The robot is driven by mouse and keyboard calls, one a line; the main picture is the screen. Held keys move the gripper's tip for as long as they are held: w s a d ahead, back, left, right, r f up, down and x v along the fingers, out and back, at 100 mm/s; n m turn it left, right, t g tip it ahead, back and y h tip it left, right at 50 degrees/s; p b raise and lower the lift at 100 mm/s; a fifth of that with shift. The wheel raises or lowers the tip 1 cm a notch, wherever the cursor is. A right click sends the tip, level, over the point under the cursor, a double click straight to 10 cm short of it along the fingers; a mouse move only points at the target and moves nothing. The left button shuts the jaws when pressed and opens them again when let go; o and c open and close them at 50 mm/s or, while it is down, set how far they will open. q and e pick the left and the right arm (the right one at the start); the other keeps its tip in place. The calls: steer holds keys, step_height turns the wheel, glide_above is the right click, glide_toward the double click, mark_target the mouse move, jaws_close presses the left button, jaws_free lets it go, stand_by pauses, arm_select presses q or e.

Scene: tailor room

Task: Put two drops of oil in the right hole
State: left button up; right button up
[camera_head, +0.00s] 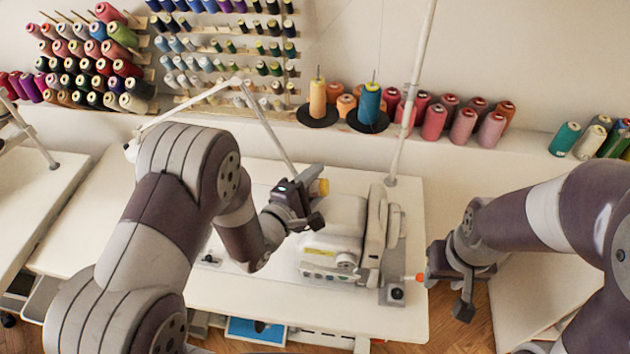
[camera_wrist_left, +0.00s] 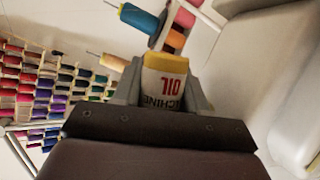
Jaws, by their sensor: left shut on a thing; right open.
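My left gripper (camera_head: 303,208) is shut on the oil bottle, whose yellow end (camera_head: 320,187) sticks out beside the fingers. My right gripper (camera_head: 452,285) is open, just right of the machine, near a small orange tip (camera_head: 419,277). The oil holes cannot be made out.
The machine stands on a white table (camera_head: 235,290). A thin pole (camera_head: 400,130) rises behind it. Two spools on stands (camera_head: 317,98) and several cones (camera_head: 462,126) line the back ledge. Thread racks (camera_head: 220,50) hang on the wall. The table's left side is mostly clear.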

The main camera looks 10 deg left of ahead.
arm_select(q)
steer(key=shift+m+g+p, duration=0.3)
steer(key=shift+m+p, duration=0.2)
steer(key=shift+d+f+m+y, duration=0.1)
steer(key=shift+f+m+y, duration=0.2)
steer(key=shift+m+y, duration=0.25)
steer(key=shift+f+m, duration=0.35)
steer(key=m+y+p, duration=0.1)
steer(key=p, duration=0.1)
steer(key=a+r+m+g+y+p, duration=0.1)
steer(key=shift+r+m+p, duration=0.25)
steer(key=shift+m+p, duration=0.05)
steer(key=shift+p, duration=0.05)
steer(key=shift+a+m+y, duration=0.1)
steer(key=shift+m+y, duration=0.15)
steer(key=shift+m, duration=0.05)
steer(key=shift+a+m+p, duration=0.1)
steer(key=shift+m+p, duration=0.2)
steer(key=shift+f, duration=0.15)
steer(key=shift+a, duration=0.1)
